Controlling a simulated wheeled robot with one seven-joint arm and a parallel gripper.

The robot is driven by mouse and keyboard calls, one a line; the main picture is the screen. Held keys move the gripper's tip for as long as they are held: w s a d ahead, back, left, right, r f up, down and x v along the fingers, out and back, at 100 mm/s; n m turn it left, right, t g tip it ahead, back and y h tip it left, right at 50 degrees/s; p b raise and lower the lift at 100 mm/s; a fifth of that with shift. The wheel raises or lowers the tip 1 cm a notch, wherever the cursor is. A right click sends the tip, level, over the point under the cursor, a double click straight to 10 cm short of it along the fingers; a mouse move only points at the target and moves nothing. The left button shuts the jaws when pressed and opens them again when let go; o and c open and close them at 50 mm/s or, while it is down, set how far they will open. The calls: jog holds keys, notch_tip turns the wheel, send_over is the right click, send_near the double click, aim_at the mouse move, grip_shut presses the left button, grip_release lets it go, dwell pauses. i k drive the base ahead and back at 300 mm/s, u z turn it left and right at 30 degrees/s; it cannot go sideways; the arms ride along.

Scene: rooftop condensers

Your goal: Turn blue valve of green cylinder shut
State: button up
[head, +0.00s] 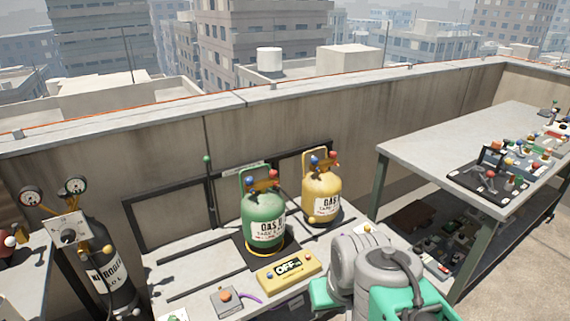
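The green cylinder (263,222) stands upright on a dark square plate (241,255) on the grey bench, left of a yellow cylinder. Its blue valve (249,181) is a small knob at the top left, under the green handle. A red valve (273,174) sits at the top right. I cannot tell from here how far the blue valve is turned. My gripper is not in view, and nothing is seen touching the green cylinder.
The yellow cylinder (322,197) has blue and red knobs too. A yellow box (289,271) reading "OFF" lies in front of the green one. A black nitrogen cylinder (112,280) with gauges stands left. A cluttered table (420,150) is right. A concrete wall runs behind.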

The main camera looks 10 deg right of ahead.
aim_at(248, 180)
jog(key=u, duration=0.15)
jog(key=i, duration=1.35)
jog(key=u, duration=0.6)
